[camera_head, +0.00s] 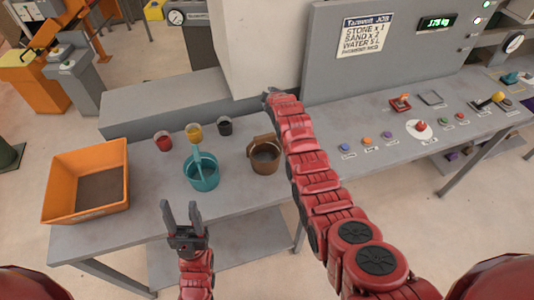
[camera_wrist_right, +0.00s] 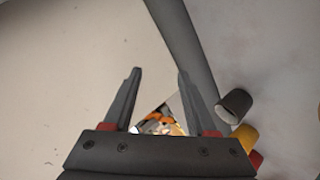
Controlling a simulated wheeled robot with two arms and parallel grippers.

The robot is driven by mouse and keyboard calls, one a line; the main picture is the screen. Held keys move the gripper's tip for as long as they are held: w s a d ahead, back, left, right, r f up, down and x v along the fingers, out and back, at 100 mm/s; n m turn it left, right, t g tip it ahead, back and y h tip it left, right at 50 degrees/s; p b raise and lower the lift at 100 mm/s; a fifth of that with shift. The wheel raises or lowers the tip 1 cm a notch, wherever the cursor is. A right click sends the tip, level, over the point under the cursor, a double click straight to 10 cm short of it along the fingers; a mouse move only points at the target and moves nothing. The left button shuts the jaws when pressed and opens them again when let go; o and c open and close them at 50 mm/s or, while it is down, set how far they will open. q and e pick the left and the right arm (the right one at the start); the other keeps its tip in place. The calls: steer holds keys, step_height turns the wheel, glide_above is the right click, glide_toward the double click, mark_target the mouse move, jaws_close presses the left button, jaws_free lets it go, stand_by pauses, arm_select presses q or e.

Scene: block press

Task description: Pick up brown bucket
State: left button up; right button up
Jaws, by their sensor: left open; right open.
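The brown bucket (camera_head: 265,158) stands upright on the grey table, right of the teal bucket (camera_head: 202,176), with its handle up at the rim. My right arm passes close along its right side. My right gripper (camera_head: 270,93) is beyond the bucket near the grey press; in the right wrist view it is open and empty (camera_wrist_right: 160,74). The brown bucket does not show in that view. My left gripper (camera_head: 181,210) is open and empty, in front of the teal bucket near the table's front edge, pointing away from me.
Red (camera_head: 163,141), yellow (camera_head: 194,132) and black (camera_head: 225,126) cups stand behind the buckets. An orange bin (camera_head: 60,180) is at the left. A panel with buttons and levers (camera_head: 420,126) is at the right. Bare tabletop lies around the left gripper.

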steer(key=s+a+r+n+g+h, duration=0.1)
steer(key=s+a+r+n+g, duration=0.2)
steer(key=s+r+n+g, duration=0.35)
steer(key=g+h, duration=0.1)
steer(key=g, duration=0.4)
glide_toward(264, 136)
steer(key=shift+n, duration=0.45)
step_height(264, 136, down, 6)
steer(key=b, duration=0.7)
steer(key=shift+s+a+b, duration=0.1)
steer(key=shift+a+b, duration=0.05)
steer(key=shift+b, duration=0.25)
steer(key=shift+f+p, duration=0.25)
steer(key=shift+p, duration=0.25)
step_height(264, 136, down, 3)
steer(key=shift+f+p, duration=0.2)
steer(key=shift+p, duration=0.55)
steer(key=shift+f+p, duration=0.25)
steer(key=shift+p, duration=0.05)
steer(key=shift+s+d+f+p, duration=0.1)
steer(key=shift+d+f+p, duration=0.1)
steer(key=shift+f+p, duration=0.85)
steer(key=shift+f+b, duration=0.95)
steer(key=shift+b, duration=0.05)
steer(key=shift+f, duration=0.4)
